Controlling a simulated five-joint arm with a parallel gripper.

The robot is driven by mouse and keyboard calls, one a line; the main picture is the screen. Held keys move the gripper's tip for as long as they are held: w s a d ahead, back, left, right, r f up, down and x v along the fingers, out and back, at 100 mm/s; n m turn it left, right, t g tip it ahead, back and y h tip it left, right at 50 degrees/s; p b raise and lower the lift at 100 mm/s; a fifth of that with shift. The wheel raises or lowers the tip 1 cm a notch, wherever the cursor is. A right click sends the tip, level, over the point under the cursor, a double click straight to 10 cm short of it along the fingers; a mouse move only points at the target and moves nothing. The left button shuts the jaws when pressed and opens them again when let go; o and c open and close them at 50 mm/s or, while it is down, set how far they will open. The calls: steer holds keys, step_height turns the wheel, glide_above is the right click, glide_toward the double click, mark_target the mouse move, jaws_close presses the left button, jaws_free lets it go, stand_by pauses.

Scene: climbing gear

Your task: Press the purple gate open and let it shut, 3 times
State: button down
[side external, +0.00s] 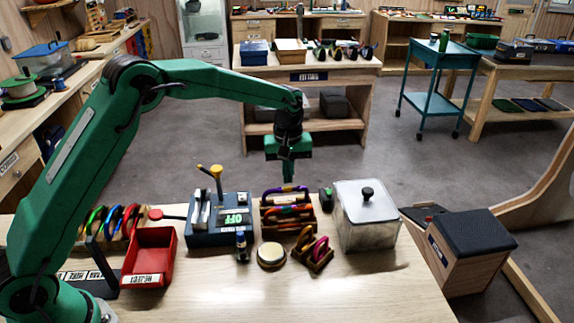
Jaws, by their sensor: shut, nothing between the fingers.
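My gripper (289,178) points straight down and is shut and empty. Its tip is just above or at a wooden rack (268,222) on the workbench. A purple carabiner (272,192) lies along the top of the rack, with an orange one below it. The gripper's tip hides part of the purple one. I cannot tell whether the tip touches its gate, or whether the gate is open or shut. A magenta carabiner (319,249) stands in a small wooden holder in front and to the right.
Left of the rack is a blue device (220,236) with a green display and levers. A red tray (148,258) and a row of coloured carabiners stand further left. A lidded clear bin (366,222) is close on the right.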

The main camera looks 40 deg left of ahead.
mark_target(288, 189)
steer(key=shift+f, duration=1.3)
steer(key=shift+r, duration=3.6)
steer(key=shift+s+d+r, duration=0.2)
steer(key=shift+r, duration=0.35)
steer(key=shift+s+d+r, duration=0.15)
steer(key=shift+r, duration=0.4)
steer(key=shift+f, duration=0.1)
steer(key=shift+f, duration=3.2)
